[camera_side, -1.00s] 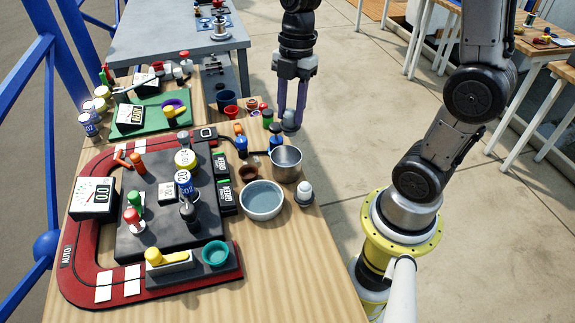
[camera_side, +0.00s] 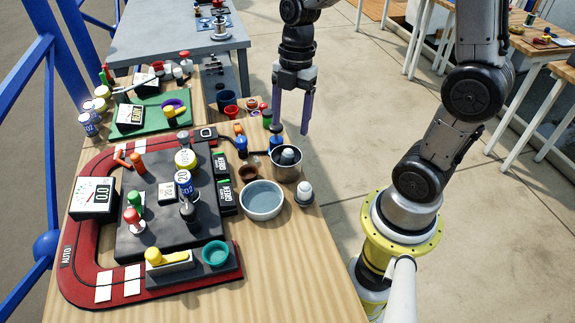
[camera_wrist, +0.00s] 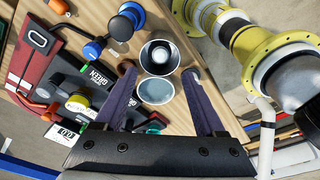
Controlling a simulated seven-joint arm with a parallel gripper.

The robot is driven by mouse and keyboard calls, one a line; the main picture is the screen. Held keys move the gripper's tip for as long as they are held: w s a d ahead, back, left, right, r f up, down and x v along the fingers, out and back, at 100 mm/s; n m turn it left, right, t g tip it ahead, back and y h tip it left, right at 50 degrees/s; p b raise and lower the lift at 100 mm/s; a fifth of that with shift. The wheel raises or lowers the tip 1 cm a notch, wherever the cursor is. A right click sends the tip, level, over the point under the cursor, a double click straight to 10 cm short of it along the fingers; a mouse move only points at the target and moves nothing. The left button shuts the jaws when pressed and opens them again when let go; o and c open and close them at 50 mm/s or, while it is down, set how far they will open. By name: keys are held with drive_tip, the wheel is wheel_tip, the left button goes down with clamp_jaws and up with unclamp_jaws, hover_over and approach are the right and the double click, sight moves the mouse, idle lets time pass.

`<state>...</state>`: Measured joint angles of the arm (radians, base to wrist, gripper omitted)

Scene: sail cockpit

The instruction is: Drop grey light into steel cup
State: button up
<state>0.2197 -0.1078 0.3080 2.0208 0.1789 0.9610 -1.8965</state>
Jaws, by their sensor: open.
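The steel cup (camera_side: 287,173) stands near the right edge of the wooden table, behind a wide grey bowl (camera_side: 262,200). The grey light (camera_side: 288,156) is inside the cup, its rounded top showing above the far part of the opening. My gripper (camera_side: 291,128) is open and empty above and behind the cup in the side view, apart from the light. In the wrist view my fingers (camera_wrist: 160,72) are spread, with the cup (camera_wrist: 160,42) showing between and beyond their tips. The lower part of the light is hidden by the cup wall.
A white-topped light (camera_side: 304,193) stands right of the bowl at the table edge. A small brown cup (camera_side: 248,172) and a blue-based knob (camera_side: 276,140) are close to the steel cup. A dark panel with several controls fills the left. Open floor lies to the right.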

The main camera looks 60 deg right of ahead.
wheel_tip(320, 180, up, 14)
drive_tip(key=d, duration=0.2)
drive_tip(key=shift+f, duration=0.15)
drive_tip(key=s+a+r+m+t+h, duration=0.1)
drive_tip(key=s+a+m+t, duration=0.1)
drive_tip(key=s+a, duration=0.45)
drive_tip(key=s+d+f+m+t, duration=0.1)
drive_tip(key=s+f+m+t, duration=0.2)
drive_tip(key=m, duration=1.3)
wheel_tip(320, 180, down, 3)
drive_tip(key=s, duration=0.2)
drive_tip(key=shift+s+d+f+t+h, duration=0.2)
drive_tip(key=shift+s+t+h, duration=0.1)
drive_tip(key=shift+s+h, duration=0.1)
